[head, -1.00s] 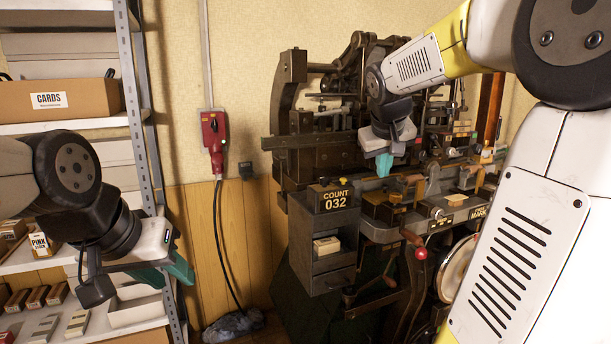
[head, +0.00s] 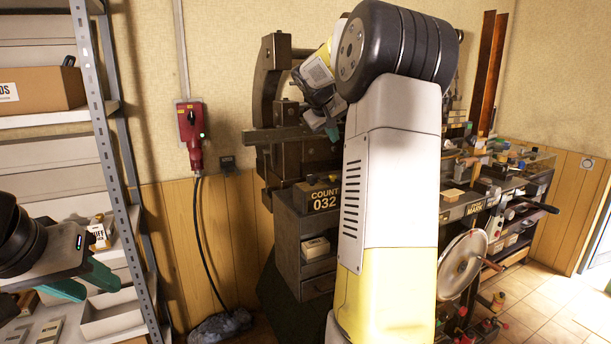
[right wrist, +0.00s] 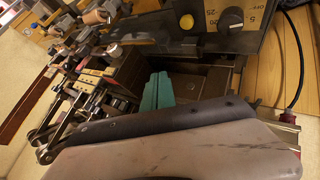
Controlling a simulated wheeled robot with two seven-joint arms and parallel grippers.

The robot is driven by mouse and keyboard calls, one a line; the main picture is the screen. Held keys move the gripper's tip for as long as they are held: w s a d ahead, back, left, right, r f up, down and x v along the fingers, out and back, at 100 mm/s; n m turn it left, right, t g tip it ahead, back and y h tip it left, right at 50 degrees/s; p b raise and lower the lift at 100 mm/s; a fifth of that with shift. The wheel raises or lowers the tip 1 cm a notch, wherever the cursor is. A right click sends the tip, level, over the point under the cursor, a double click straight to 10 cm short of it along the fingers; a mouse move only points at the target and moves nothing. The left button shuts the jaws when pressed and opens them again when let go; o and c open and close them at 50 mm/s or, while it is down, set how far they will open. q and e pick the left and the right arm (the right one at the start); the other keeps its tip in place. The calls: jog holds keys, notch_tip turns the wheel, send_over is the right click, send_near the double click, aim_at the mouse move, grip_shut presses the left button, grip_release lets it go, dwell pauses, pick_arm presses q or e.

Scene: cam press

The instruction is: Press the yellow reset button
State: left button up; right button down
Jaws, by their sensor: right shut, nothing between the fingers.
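The yellow reset button (right wrist: 186,21) shows in the right wrist view, on the dark counter box beside a black dial. In the head view the counter box (head: 316,196) reads COUNT 032, and my right arm hides its right end; I cannot make out the button there. My right gripper (head: 331,133) is above and behind the box, partly hidden by my arm. Its teal fingers (right wrist: 157,92) are shut and empty, apart from the button. My left gripper (head: 84,283) is open and empty in front of the shelf at the lower left.
The press with its flywheel (head: 463,264) stands behind my right arm. A metal shelf (head: 98,130) with boxes is at the left. A red switch box (head: 190,122) with a hanging cable is on the wall. Floor is clear at the lower right.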

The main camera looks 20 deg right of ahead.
aim_at(332, 176)
jog(key=shift+f, duration=0.1)
jog(key=shift+f, duration=4.35)
jog(key=shift+f, duration=0.4)
jog(key=shift+f, duration=0.55)
jog(key=shift+r, duration=1)
